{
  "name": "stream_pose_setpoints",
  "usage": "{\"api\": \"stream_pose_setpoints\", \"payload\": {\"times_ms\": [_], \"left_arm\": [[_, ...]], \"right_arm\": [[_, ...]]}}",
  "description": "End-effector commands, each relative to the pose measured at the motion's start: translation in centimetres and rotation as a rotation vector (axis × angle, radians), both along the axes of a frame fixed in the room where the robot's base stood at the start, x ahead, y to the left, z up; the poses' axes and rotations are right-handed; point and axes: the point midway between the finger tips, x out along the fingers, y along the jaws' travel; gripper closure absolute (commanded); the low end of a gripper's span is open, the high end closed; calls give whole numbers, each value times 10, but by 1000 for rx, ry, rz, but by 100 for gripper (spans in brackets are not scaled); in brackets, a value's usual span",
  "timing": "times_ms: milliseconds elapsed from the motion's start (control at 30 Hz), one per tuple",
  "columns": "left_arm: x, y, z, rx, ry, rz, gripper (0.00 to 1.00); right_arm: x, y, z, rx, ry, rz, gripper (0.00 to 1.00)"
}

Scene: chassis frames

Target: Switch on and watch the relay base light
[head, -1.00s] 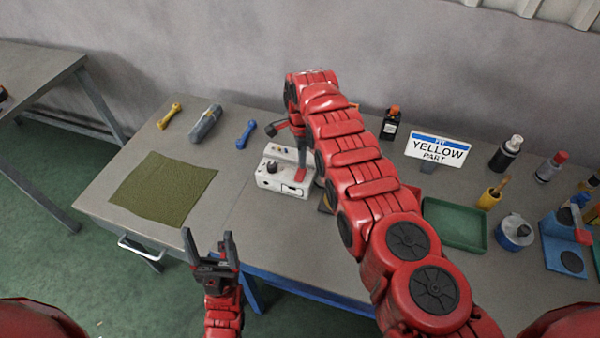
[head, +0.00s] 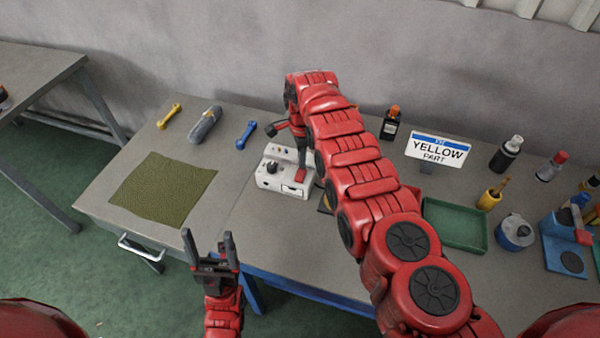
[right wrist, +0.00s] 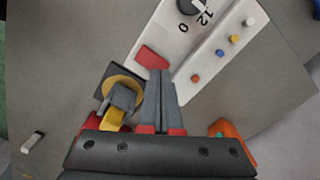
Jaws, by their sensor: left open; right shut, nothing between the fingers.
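The white relay base (head: 283,181) stands on the bench, with a dark knob and coloured studs. It also shows in the right wrist view (right wrist: 215,60), with a dial marked 0 and 12. A red switch (right wrist: 152,58) lies at its edge. My right gripper (right wrist: 159,75) is shut and empty, its tips at the switch; I cannot tell whether they press it. It also points down at the base in the head view (head: 300,168). My left gripper (head: 210,240) is open and empty in front of the bench. I cannot make out a lit light.
A dark block with a yellow ring (right wrist: 128,82) sits beside the base. An olive mat (head: 162,190) and a blue wrench (head: 246,135) lie left. A green tray (head: 455,224), a sign (head: 437,150) and several bottles stand right. My right arm hides the middle.

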Motion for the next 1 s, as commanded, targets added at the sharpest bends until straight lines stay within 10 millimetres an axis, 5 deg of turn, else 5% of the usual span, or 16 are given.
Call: {"api": "stream_pose_setpoints", "payload": {"times_ms": [1000], "left_arm": [[0, 0, -7, 0, 0, 0, 27]], "right_arm": [[0, 0, -7, 0, 0, 0, 100]]}}
